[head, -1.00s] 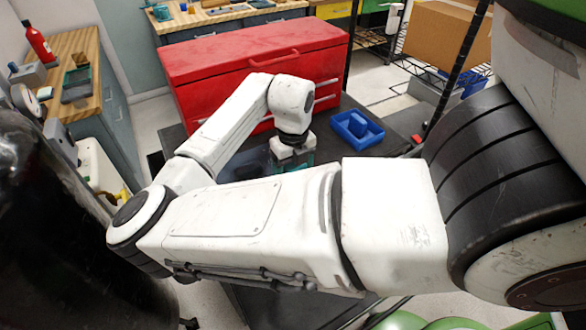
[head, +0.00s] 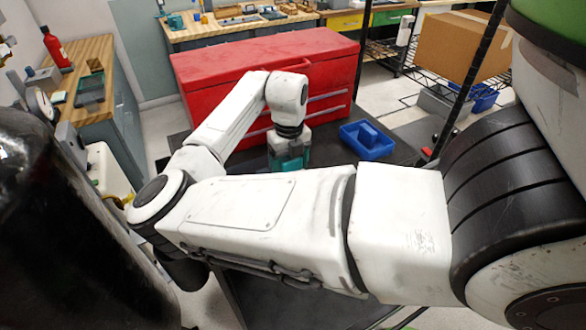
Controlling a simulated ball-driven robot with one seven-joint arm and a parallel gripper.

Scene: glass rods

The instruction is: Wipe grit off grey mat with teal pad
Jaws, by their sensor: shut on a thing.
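My gripper (head: 290,150) points down over the dark tabletop, in front of the red chest. It is shut on the teal pad (head: 289,161), which shows as a teal block at and below the jaws. Whether the pad touches the surface under it cannot be told, as my forearm covers the space just in front. The grey mat and any grit cannot be made out; my arm hides much of the table.
A red tool chest (head: 262,70) stands right behind the gripper. A blue tray (head: 367,139) sits to its right on the dark table (head: 408,140). A wire shelf with a cardboard box (head: 462,48) is at the back right. A wooden bench (head: 98,75) is at the left.

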